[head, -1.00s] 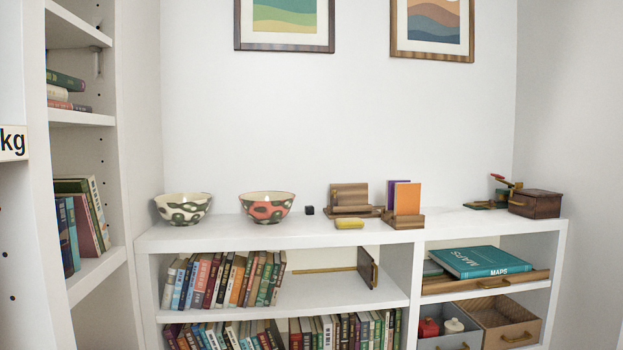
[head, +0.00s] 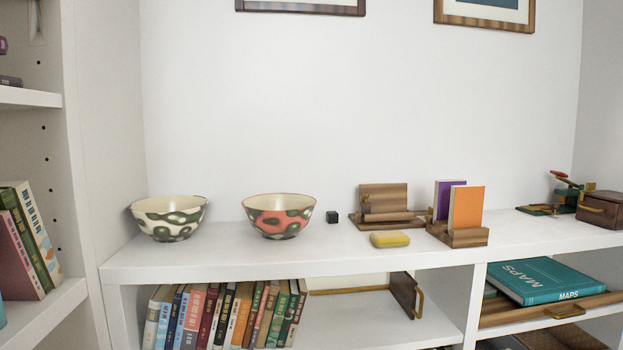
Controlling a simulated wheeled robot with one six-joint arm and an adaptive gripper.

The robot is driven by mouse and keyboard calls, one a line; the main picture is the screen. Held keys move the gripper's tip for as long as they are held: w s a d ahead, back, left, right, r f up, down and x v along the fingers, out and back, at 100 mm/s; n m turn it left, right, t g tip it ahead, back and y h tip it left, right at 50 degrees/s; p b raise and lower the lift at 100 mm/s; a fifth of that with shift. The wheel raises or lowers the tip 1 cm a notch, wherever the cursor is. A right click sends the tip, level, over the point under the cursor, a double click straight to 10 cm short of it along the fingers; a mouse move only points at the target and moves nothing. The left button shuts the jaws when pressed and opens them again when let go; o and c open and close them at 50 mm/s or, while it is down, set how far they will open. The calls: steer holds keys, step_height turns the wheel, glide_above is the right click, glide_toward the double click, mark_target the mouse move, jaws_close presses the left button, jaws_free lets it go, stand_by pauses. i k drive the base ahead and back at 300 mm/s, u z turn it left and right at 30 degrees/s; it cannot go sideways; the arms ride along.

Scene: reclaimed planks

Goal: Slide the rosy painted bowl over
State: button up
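The rosy painted bowl (head: 279,216) stands upright on the white shelf top (head: 220,257), with rosy, cream and dark green patches. A second bowl (head: 169,218), cream with dark green patches, stands to its left with a gap between them. My gripper is not in view.
A dark wooden box (head: 601,210) is at far right. The shelf top's front strip is mostly clear.

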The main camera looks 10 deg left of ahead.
mark_target(280, 216)
steer(key=u, duration=0.15)
steer(key=i, duration=1.05)
steer(key=u, duration=0.5)
